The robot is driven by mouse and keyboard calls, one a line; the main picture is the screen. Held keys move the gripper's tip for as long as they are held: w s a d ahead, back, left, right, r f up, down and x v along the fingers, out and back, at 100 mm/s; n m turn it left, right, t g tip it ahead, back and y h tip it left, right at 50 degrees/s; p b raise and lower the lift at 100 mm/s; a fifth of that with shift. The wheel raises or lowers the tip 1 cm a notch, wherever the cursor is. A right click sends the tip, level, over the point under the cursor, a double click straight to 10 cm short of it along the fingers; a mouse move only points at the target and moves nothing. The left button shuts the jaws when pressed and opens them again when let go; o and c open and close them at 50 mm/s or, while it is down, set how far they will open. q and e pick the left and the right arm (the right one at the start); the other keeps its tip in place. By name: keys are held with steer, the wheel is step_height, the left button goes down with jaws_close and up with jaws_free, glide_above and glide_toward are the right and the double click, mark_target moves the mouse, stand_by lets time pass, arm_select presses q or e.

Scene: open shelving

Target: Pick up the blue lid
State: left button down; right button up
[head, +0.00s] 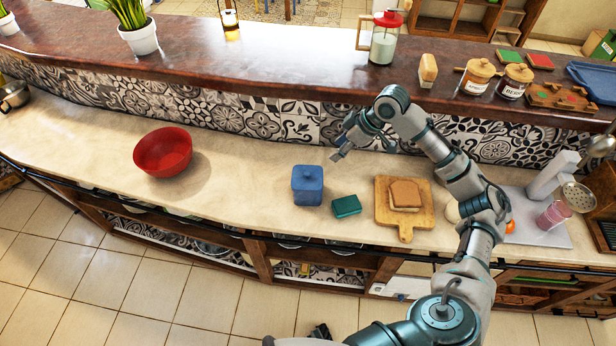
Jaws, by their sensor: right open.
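A blue lid (307,172) with a small knob sits on a square blue canister (307,192) on the pale counter, in the middle of the head view. The canister stands upright. My right gripper (361,146) is open and empty, above and to the right of the lid, apart from it. Its fingers spread toward the counter near the tiled backsplash. My left gripper does not show.
A red bowl (163,152) stands left of the canister. A green box (346,206) and a cutting board (412,225) with bread (405,194) lie to the right. Jars (478,76) stand on the raised ledge. Counter between bowl and canister is clear.

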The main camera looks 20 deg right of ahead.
mark_target(308, 173)
steer(key=x, duration=1.7)
steer(key=shift+w+a, duration=0.15)
steer(key=shift+a, duration=0.05)
jaws_close()
